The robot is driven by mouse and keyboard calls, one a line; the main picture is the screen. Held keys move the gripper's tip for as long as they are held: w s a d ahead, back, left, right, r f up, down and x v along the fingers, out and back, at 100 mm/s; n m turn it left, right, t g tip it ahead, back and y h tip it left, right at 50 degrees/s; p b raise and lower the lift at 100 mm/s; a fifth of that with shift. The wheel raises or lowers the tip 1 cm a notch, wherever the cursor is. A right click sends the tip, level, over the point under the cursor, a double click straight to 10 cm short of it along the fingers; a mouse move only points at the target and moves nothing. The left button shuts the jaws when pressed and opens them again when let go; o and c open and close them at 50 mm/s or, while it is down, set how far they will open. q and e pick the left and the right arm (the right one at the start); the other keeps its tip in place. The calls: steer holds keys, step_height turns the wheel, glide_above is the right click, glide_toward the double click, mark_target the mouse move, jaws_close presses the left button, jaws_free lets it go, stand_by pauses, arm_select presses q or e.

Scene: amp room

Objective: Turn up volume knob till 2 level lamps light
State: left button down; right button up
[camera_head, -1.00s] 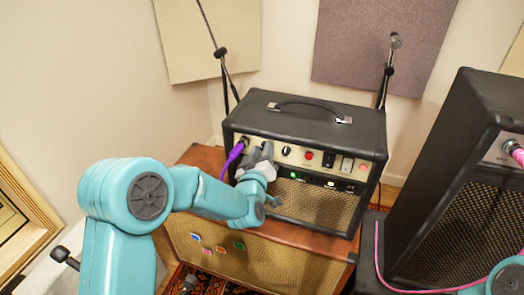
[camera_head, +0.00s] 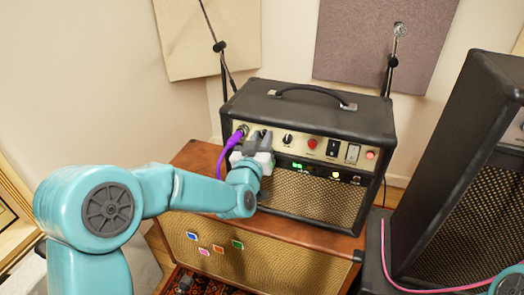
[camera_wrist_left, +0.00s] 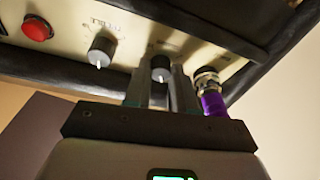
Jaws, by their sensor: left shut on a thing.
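The black amp (camera_head: 345,122) stands on a brown cabinet, its pale control panel facing me. My left gripper (camera_head: 262,142) is at the left part of the panel and hides the knob there. In the left wrist view, my gripper (camera_wrist_left: 160,88) is shut on a dark knob (camera_wrist_left: 160,68) with a white pointer line. The knob's label is too blurred to read. A second dark knob (camera_head: 287,139) is free, and also shows in the wrist view (camera_wrist_left: 101,52). Below the panel, green level lamps (camera_head: 297,165) glow, seemingly two side by side. A yellowish lamp (camera_head: 335,175) glows further right.
A purple cable (camera_head: 232,150) is plugged in right beside my left gripper; its plug (camera_wrist_left: 212,98) is close to a finger. A red button (camera_head: 311,144) and switches sit further right on the panel. A black speaker (camera_head: 460,170) with a pink cable stands at right.

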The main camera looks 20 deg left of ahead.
arm_select(q)
steer(key=shift+a+f+m+h+b, duration=0.1)
steer(key=shift+m+h+b, duration=0.7)
steer(key=shift+m+b, duration=1.35)
steer(key=shift+m, duration=0.35)
steer(key=c, duration=1.2)
jaws_free()
steer(key=shift+s, duration=0.1)
steer(key=s, duration=0.5)
steer(key=s+b, duration=0.1)
steer(key=s, duration=1)
steer(key=shift+s+a+f+b, duration=0.15)
steer(key=shift+a+f+b, duration=0.15)
steer(key=shift+a+f, duration=0.1)
